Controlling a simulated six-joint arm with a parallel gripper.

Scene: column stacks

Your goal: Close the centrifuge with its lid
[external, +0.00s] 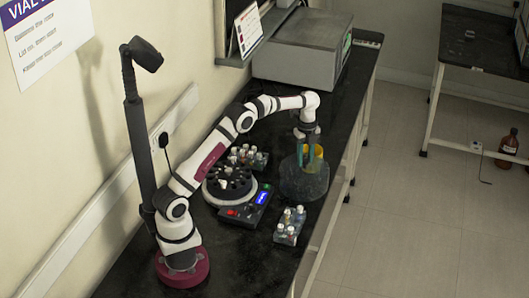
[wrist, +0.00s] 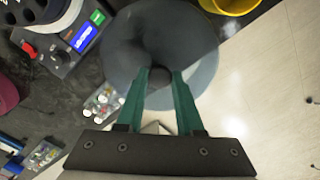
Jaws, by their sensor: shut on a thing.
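The centrifuge (external: 213,197) stands open on the bench, its dark rotor (external: 230,182) showing with a pale-topped vial in it. Its control panel (external: 257,198) also shows at the upper left of the wrist view (wrist: 80,38). The lid (external: 303,184) is a grey, see-through round cover to the right of the centrifuge; it fills the upper middle of the wrist view (wrist: 135,50). My gripper (external: 309,164) is above it, its green fingers (wrist: 161,74) shut on the lid's dark central knob. I cannot tell whether the lid touches the bench.
A vial rack (external: 289,226) stands in front of the lid, near the bench edge. Another rack (external: 247,157) is behind the centrifuge. A yellow container (wrist: 232,5) is beyond the lid. A grey box-shaped instrument (external: 300,50) stands at the far end. The bench's right edge is close to the lid.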

